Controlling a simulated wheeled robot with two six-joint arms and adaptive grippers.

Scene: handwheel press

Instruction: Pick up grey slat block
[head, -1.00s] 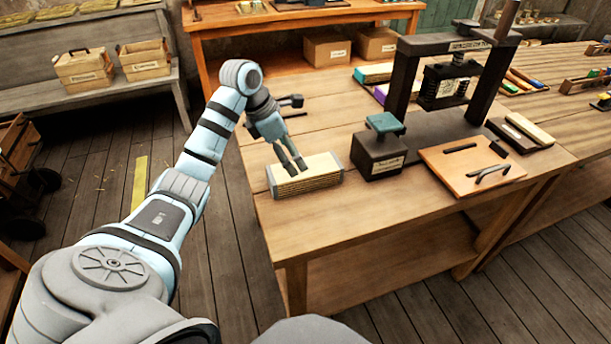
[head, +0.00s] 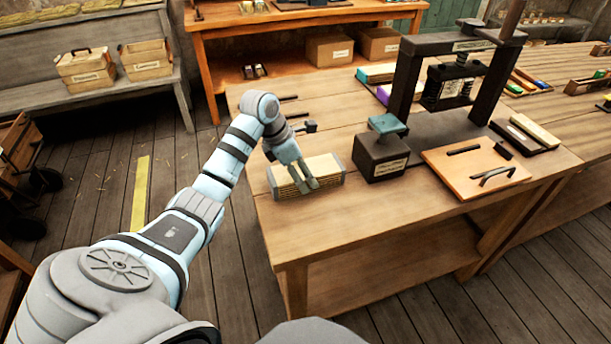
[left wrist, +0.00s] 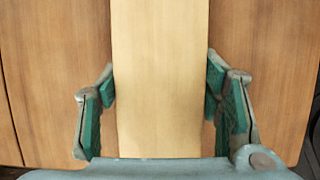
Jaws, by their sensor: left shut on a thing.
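The slat block (head: 326,172), pale wood slats with grey end caps, lies on the near left part of the workbench. My left gripper (head: 307,187) reaches down onto its middle, fingers across it. In the left wrist view the block's pale top (left wrist: 158,80) runs between the green-padded fingers of the gripper (left wrist: 161,100), one at each long side. The gripper is shut on the block, which appears to rest on the bench. The fingers hide part of its near face. My right gripper is not in view.
The workbench (head: 350,225) is bare in front of the slat block.

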